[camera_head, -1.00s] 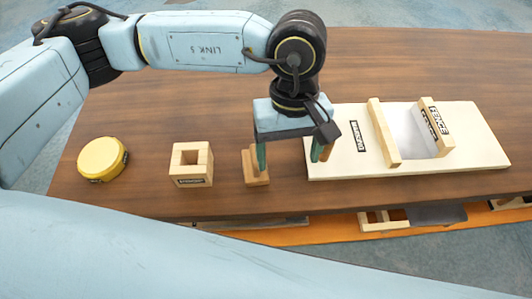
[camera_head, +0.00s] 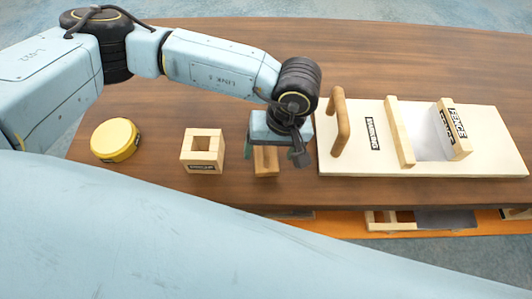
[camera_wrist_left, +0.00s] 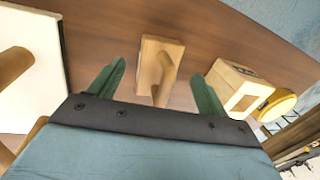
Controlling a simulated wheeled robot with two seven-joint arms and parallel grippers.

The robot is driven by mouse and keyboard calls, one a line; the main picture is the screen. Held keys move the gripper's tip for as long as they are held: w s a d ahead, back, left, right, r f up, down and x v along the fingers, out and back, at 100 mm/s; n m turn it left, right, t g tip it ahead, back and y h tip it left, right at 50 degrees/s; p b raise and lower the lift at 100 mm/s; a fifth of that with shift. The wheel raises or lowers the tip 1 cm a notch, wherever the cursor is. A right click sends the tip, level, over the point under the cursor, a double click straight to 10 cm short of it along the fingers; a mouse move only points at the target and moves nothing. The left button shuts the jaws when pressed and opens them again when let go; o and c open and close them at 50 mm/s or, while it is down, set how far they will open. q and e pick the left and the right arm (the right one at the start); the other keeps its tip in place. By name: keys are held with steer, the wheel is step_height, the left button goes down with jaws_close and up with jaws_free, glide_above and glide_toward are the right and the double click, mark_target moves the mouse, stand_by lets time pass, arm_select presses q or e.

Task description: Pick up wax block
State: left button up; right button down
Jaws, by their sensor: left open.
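A yellow round block (camera_head: 115,140), which looks like the wax block, lies flat at the left of the table; part of it shows in the left wrist view (camera_wrist_left: 277,106), behind a hollow wooden box. My left gripper (camera_head: 275,155) is open and points down above a small wooden block with an upright handle (camera_head: 266,162). In the left wrist view this handled block (camera_wrist_left: 158,70) shows between the two green fingers, with gaps on both sides. The gripper is well to the right of the yellow block and holds nothing. My right gripper is out of view.
The hollow wooden box (camera_head: 203,150) stands between the yellow block and the handled block. A pale board (camera_head: 355,160) with a wooden handle (camera_head: 340,122) and two cross bars lies at the right. The table (camera_head: 400,65) is bare at the back.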

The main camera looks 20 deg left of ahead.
arm_select(q)
step_height(320, 180, down, 2)
steer(key=shift+s+a+f, duration=0.15)
steer(key=shift+f, duration=0.1)
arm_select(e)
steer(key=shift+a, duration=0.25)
arm_select(q)
steer(key=shift+c, duration=0.9)
steer(key=c, duration=0.9)
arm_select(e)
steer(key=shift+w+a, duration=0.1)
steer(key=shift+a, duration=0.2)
arm_select(q)
steer(key=shift+r, duration=0.15)
